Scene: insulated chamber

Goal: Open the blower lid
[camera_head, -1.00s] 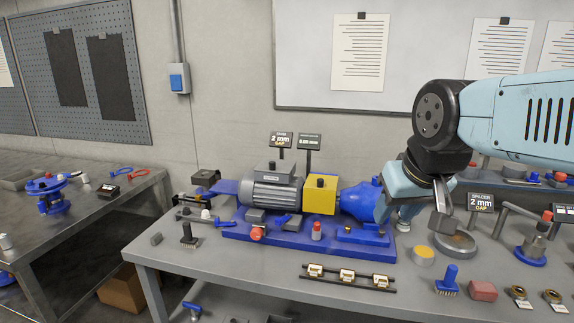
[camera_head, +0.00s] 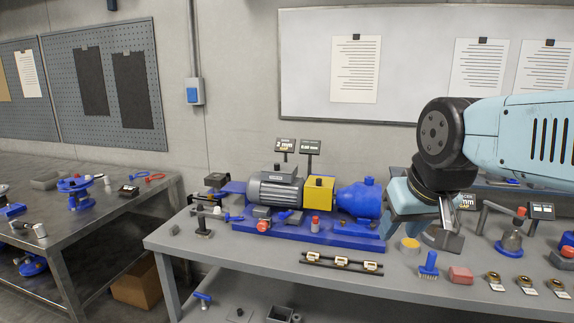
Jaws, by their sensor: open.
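A machine on a blue base plate (camera_head: 300,232) stands on the grey workbench. It has a grey finned motor (camera_head: 272,190), a yellow box (camera_head: 318,195) and a rounded blue housing (camera_head: 360,200). I cannot tell which part, if any, is the blower lid. My gripper (camera_head: 424,222) is open, just right of the blue housing, pointing down over the bench. It seems empty. A grey round part lies behind and below its fingers, partly hidden.
A yellow-topped cylinder (camera_head: 409,244), a blue brush (camera_head: 429,265) and a red block (camera_head: 460,274) sit near my gripper. A rail with small parts (camera_head: 342,262) lies along the front. A second table (camera_head: 120,215) stands at left.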

